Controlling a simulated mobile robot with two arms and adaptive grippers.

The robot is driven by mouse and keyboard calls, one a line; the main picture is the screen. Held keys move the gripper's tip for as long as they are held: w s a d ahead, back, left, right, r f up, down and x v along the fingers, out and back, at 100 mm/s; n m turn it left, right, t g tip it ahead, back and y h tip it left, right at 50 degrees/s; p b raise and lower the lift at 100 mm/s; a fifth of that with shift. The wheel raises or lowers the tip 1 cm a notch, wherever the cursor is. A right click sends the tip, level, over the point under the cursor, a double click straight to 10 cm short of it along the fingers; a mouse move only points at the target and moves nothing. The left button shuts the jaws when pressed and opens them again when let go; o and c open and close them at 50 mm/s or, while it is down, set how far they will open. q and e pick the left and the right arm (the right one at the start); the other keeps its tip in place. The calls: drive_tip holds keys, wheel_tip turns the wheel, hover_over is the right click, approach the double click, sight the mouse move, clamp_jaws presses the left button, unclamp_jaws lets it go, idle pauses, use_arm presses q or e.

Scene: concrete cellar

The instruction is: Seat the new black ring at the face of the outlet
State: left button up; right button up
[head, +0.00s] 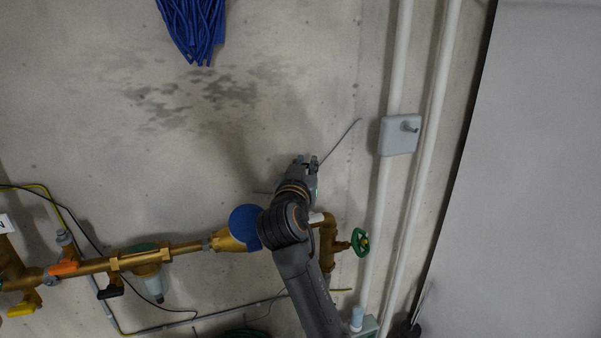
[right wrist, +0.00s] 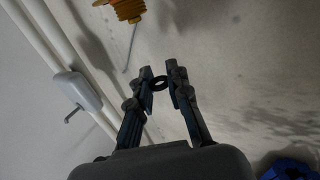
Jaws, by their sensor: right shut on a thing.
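My right gripper (head: 306,162) is in front of the concrete wall, above the brass pipework. In the right wrist view, its two fingers (right wrist: 163,70) are shut on a small black ring (right wrist: 158,83), held near the fingertips. The ring is too small to make out in the head view. A ridged brass fitting (right wrist: 128,9) hangs into the top of the right wrist view, apart from the ring; I cannot tell if it is the outlet. My right arm hides part of the pipework between the blue disc and the brass elbow. My left gripper is not in view.
The brass pipe (head: 185,248) carries a blue disc (head: 244,226) left of my arm. A brass elbow (head: 326,238) with a green handwheel (head: 360,242) is right of it. A grey box (head: 397,140) sits on white pipes. Blue strands (head: 195,28) hang above. The wall between is clear.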

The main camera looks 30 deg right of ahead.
drive_tip(key=shift+s+a+r, duration=0.15)
drive_tip(key=shift+s+a, duration=0.05)
drive_tip(key=shift+s, duration=0.05)
drive_tip(key=shift+w+d+f+b, duration=0.1)
drive_tip(key=shift+w+f+b, duration=0.05)
drive_tip(key=shift+f+b, duration=0.55)
wheel_tip(320, 180, down, 2)
drive_tip(key=shift+f+b, duration=0.1)
drive_tip(key=shift+b, duration=0.9)
drive_tip(key=shift+f+b, duration=0.7)
drive_tip(key=shift+f, duration=0.1)
drive_tip(key=shift+f+b, duration=0.6)
drive_tip(key=shift+b, duration=0.05)
drive_tip(key=shift+r, duration=0.2)
